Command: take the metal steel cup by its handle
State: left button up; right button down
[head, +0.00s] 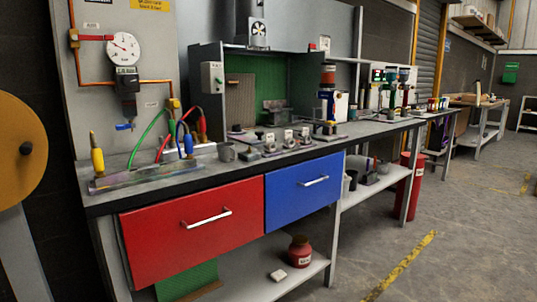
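A small grey metal cup (226,152) stands upright on the workbench top (190,178), left of the middle of the head view. It is near the bench's front edge, above the red drawer. It is too small in the picture to tell which way its handle points. Neither my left gripper nor my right gripper is in view.
Coloured hoses and a blue-handled tool (188,145) stand left of the cup. Several small grey pieces lie to its right, before a green-backed booth (262,85). Red (190,232) and blue (304,190) drawers are below. Floor (470,230) at right is clear.

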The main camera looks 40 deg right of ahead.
aim_at(227, 152)
jog(key=z, duration=0.9)
jog(key=l, duration=0.1)
jog(key=i+u, duration=0.05)
